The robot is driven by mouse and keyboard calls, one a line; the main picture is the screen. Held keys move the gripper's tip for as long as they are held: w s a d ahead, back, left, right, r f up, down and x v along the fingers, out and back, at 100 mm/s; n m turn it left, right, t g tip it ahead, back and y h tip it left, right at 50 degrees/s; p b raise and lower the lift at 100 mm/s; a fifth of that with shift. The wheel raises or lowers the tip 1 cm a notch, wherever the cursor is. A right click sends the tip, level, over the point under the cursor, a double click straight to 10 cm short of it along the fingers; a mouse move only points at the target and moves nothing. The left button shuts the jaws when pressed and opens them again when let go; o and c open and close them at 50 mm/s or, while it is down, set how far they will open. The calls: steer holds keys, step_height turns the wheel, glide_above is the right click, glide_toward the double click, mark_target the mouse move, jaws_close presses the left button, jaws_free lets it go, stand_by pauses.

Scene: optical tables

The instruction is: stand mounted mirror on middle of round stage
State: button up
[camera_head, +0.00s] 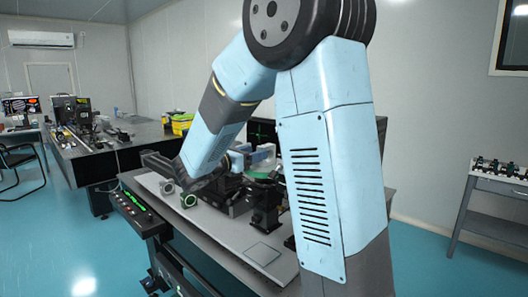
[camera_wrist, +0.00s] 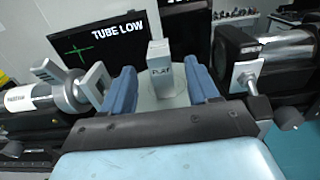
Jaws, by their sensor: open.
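The mounted mirror (camera_wrist: 160,62), a small grey upright block with a dark label that I cannot read surely, stands on the round stage (camera_wrist: 181,92) in the wrist view. It looks upright and near the stage's middle. My gripper (camera_wrist: 161,72) is open, with one blue finger on each side of the block. A gap shows between the block and each finger. In the head view my arm hides most of the stage area, and I cannot make out the block there.
In the wrist view a silver tube with a clamp (camera_wrist: 72,90) lies left of the stage and another tube (camera_wrist: 283,52) lies right. A screen reading TUBE LOW (camera_wrist: 100,45) stands behind. In the head view a second table (camera_head: 110,150) stands at back left.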

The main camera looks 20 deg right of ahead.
steer(key=shift+v, duration=1.95)
